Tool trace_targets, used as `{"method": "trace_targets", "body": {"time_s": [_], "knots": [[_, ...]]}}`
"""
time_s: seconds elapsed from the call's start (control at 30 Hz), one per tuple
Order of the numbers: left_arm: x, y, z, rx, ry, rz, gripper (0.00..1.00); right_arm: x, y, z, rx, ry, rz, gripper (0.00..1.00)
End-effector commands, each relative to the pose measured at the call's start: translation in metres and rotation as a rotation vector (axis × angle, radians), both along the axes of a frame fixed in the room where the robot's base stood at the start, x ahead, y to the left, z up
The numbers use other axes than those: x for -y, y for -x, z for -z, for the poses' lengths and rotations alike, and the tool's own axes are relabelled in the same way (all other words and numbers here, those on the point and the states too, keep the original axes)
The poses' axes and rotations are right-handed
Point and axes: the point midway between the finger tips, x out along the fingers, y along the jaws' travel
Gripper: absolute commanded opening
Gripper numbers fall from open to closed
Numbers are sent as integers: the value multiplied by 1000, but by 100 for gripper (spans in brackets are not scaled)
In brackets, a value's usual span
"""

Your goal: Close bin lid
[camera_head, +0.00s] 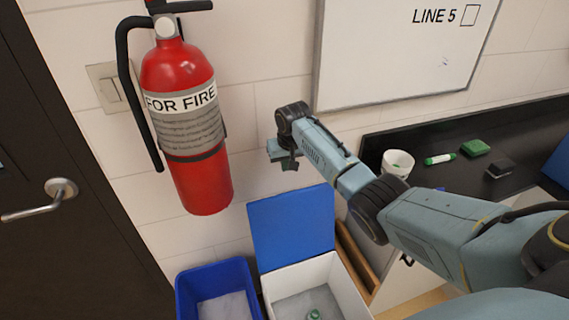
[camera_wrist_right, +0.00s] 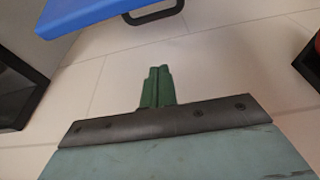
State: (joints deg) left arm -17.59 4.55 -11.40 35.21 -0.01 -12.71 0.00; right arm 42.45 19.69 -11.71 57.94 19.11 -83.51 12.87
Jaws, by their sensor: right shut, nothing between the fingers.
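The bin is a white open-topped box (camera_head: 352,298) at the bottom of the head view, with a small green item (camera_head: 314,315) inside. Its blue lid (camera_head: 291,222) stands open, upright at the back of the box near the wall. My right gripper (camera_head: 288,160) is above the lid's top edge, apart from it in the picture. In the right wrist view its green fingers (camera_wrist_right: 157,85) are together and empty. A blue panel (camera_wrist_right: 90,14) shows at the top left there; I cannot tell whether it is the lid. My left gripper is out of view.
A blue open bin (camera_head: 250,285) stands left of the white one. A red fire extinguisher (camera_head: 195,185) hangs on the wall left of my gripper. The black counter (camera_head: 530,125) at right holds a white cup (camera_head: 397,163), a green marker (camera_head: 440,159) and a green block (camera_head: 475,148).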

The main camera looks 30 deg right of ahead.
Motion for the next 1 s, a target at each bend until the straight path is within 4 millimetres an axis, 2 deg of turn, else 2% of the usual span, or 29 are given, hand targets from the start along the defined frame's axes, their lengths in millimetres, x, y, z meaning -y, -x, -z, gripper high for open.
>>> {"method": "trace_targets", "body": {"time_s": [0.07,0.17,0.5,0.7,1.0], "knots": [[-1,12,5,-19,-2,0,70,0,-4,15,-2,0,-1,0],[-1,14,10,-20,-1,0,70,1,-8,30,-1,-1,-1,0],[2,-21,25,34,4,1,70,4,-19,70,0,1,-2,0],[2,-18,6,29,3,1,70,1,-2,63,1,2,-3,0],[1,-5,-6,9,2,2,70,-5,18,63,2,1,-3,0]]}}
